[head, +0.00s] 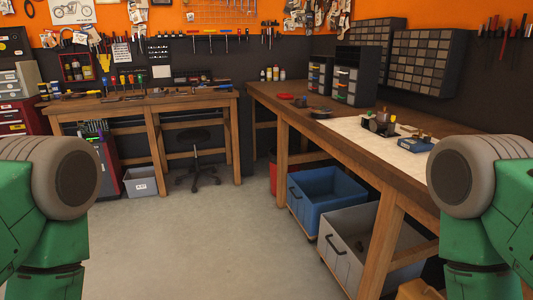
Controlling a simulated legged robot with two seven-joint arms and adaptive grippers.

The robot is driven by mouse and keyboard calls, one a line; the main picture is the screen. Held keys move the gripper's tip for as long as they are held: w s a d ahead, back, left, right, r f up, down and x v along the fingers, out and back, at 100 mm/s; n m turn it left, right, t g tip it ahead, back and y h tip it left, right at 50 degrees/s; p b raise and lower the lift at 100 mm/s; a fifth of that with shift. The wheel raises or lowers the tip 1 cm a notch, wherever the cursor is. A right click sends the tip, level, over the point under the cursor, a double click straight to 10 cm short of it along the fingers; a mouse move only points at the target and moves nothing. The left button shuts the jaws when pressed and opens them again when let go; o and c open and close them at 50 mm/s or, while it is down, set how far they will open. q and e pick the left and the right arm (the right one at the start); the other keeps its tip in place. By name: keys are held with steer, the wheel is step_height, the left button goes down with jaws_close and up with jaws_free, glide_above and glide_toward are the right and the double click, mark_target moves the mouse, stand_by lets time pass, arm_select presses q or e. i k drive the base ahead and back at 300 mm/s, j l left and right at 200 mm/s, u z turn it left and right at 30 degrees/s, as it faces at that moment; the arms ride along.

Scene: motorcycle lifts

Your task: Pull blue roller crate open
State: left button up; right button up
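The blue roller crate (327,190) stands on the floor under the right-hand workbench, with its front edge near the bench legs. It is an open-topped bin with a dark handle (295,193) on its front face. Part of its far side is in the shadow of the bench. My two green arms show at the left and right edges of the head view, well apart from the crate. Neither of my grippers is in view.
A grey roller crate (343,258) stands nearer, beside the blue one. A red bin (273,178) is behind the blue crate. The workbench's wooden legs (380,245) stand close by. A stool (194,155) and small grey bin (140,182) are at the back. The middle floor is clear.

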mark_target(313, 192)
steer(key=i+j+u, duration=0.15)
steer(key=i, duration=0.7)
steer(key=i+j+u, duration=0.1)
steer(key=i, duration=0.7)
steer(key=i+z, duration=0.25)
steer(key=z, duration=0.15)
steer(key=i+j+z, duration=0.2)
steer(key=z, duration=0.2)
steer(key=i+j+z, duration=0.5)
steer(key=z, duration=0.25)
steer(key=i+j+z, duration=0.15)
steer(key=j+z, duration=0.2)
steer(key=i+j+z, duration=0.15)
steer(key=j+z, duration=0.15)
steer(key=j, duration=0.2)
steer(key=j+z, duration=0.35)
steer(key=i+j, duration=0.05)
steer(key=j, duration=0.05)
